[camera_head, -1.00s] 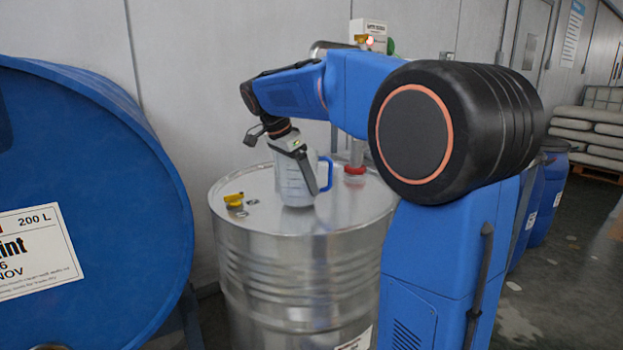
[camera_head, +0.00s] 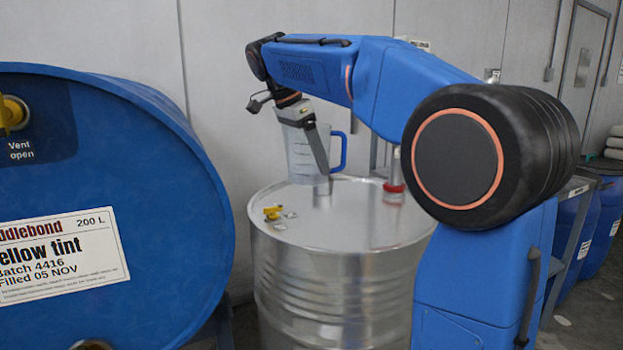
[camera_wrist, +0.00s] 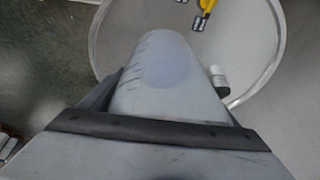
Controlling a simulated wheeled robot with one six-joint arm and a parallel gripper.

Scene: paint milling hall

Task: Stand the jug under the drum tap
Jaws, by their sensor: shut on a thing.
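A translucent jug (camera_head: 302,160) with measuring marks and a blue handle hangs upright from my gripper (camera_head: 313,150), which is shut on it. The jug's base shows just above the top of a silver steel drum (camera_head: 350,212). In the wrist view the jug (camera_wrist: 160,72) sits between the fingers, with the drum top (camera_wrist: 245,45) below. A large blue drum (camera_head: 165,190) lies on its side at left, labelled yellow tint, 200 L. A dark round fitting (camera_head: 92,345) is cut off at its bottom edge; I cannot tell if it is the tap.
A yellow vent valve (camera_head: 14,113) on the blue drum is marked "Vent open". The steel drum top carries a yellow fitting (camera_head: 272,213) and a red-collared fitting (camera_head: 394,187). The wall is close behind. Blue barrels (camera_head: 604,220) stand at the right.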

